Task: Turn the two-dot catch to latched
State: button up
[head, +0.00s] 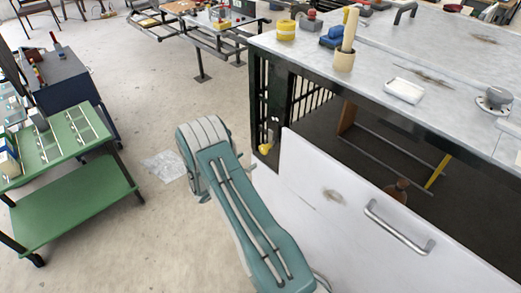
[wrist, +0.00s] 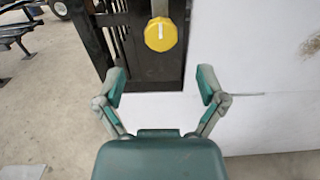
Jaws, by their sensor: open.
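A round yellow knob (wrist: 160,34) hangs on a pale stem in front of a dark metal frame in the wrist view. It bears a small pale mark; I cannot make out two dots or which way it is turned. A small yellow part (head: 265,149) low on the bench's dark leg in the head view looks like the same knob. My gripper (wrist: 162,84) is open and empty, its two fingers spread wide. The knob appears beyond the fingertips, between them and slightly high in the picture. My arm hides the gripper in the head view.
A white panel (head: 302,170) with a metal handle (head: 398,230) stands right of the dark leg. The grey bench top (head: 440,60) holds a white tray (head: 405,90) and tools. A green cart (head: 65,205) stands left. Floor between cart and arm is mostly clear.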

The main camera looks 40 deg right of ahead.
aim_at(262, 150)
jog(key=d, duration=0.8)
jog(key=shift+w+d, duration=0.1)
jog(key=shift+w, duration=0.2)
jog(key=shift+c, duration=1.3)
grip_shut()
